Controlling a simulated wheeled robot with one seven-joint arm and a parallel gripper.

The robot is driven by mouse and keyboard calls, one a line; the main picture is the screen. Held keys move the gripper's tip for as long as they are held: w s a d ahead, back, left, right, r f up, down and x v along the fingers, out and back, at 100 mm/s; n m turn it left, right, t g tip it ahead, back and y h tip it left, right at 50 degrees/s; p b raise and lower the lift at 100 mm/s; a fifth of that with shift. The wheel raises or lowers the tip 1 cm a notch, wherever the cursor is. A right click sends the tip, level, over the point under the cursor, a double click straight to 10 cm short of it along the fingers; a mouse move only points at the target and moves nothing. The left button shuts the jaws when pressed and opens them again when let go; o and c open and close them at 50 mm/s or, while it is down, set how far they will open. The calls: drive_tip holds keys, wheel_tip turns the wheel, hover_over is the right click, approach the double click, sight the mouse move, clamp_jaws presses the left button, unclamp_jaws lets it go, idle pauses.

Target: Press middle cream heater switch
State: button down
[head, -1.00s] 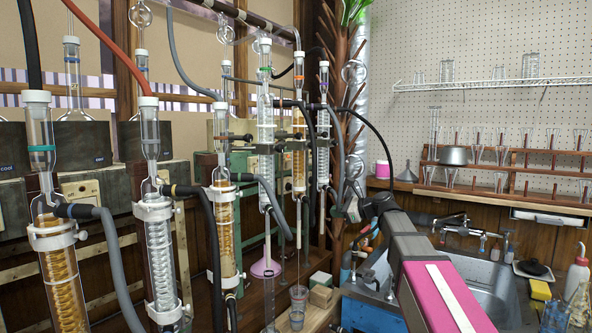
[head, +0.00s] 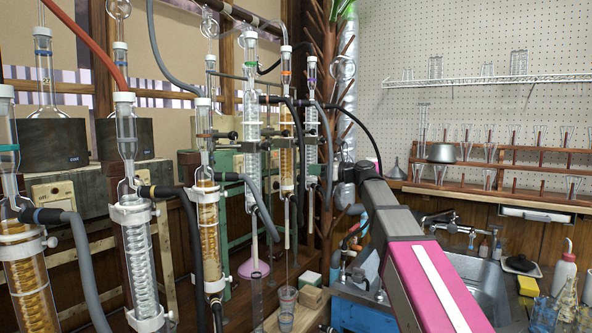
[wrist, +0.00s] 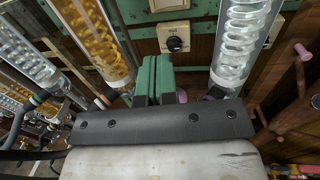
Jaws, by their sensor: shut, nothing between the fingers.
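The fingertips look apart from the knob, but the depth gap is hard to judge. In the head view one cream switch plate (head: 52,192) shows on the left heater box. Glassware partly covers other heater fronts, so I cannot tell which plate there matches. My gripper's fingers are hidden in the head view behind my arm and the glassware.
An amber-coil condenser (wrist: 92,38) stands left of my fingers and a clear-coil condenser (wrist: 238,45) right of them, leaving a narrow gap. In the head view several hoses and condensers (head: 207,225) crowd the front. A sink (head: 475,285) lies to the right.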

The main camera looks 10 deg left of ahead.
drive_tip(key=x, duration=1.2)
drive_tip(key=shift+a, duration=0.15)
drive_tip(key=shift+w+a, duration=0.15)
drive_tip(key=shift+a, duration=0.35)
drive_tip(key=shift+a+t, duration=0.2)
drive_tip(key=shift+t, duration=0.1)
approach(275, 166)
drive_tip(key=v, duration=0.3)
drive_tip(key=shift+w, duration=0.1)
